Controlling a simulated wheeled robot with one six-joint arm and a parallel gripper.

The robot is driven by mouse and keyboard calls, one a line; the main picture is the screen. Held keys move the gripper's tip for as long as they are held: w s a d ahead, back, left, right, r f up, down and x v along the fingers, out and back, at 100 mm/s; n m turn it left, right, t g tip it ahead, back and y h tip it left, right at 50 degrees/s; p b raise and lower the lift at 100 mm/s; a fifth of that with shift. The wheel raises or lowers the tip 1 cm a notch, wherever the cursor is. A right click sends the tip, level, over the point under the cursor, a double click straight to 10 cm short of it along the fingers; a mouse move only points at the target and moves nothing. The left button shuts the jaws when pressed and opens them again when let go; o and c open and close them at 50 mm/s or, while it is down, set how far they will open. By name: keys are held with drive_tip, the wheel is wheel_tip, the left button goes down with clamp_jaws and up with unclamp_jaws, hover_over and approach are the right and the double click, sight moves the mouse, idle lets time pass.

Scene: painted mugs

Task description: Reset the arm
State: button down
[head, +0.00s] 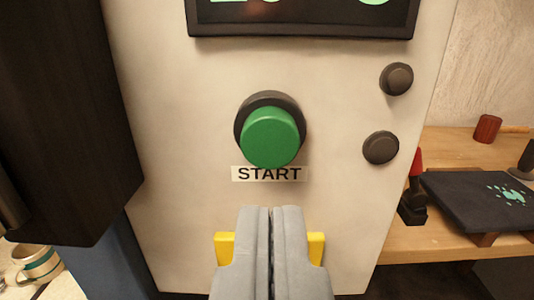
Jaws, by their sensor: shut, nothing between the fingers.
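My gripper (270,212) is at the bottom middle of the head view, its two grey fingers pressed together and empty. It points at a cream machine panel (180,150). A round green button (272,138) in a dark collar is on the panel, above my fingertips in the picture. A label reading START (269,174) sits just under the button. The fingertips appear below the label and do not cover the button. I cannot tell how far they are from the panel.
A dark display (300,22) is cut off at the top. Two dark knobs (397,79) (380,148) sit at the panel's right. A dark block (65,120) stands at left, above a striped mug (38,264). A wooden shelf (450,158) at right holds a splattered dark board (475,200).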

drive_tip(key=shift+s, duration=0.2)
drive_tip(key=s+f, duration=0.1)
drive_tip(key=s, duration=2.1)
drive_tip(key=s+f, duration=0.2)
drive_tip(key=s, duration=2)
drive_tip(key=shift+s+f+g, duration=0.25)
drive_tip(key=shift+f+g, duration=0.05)
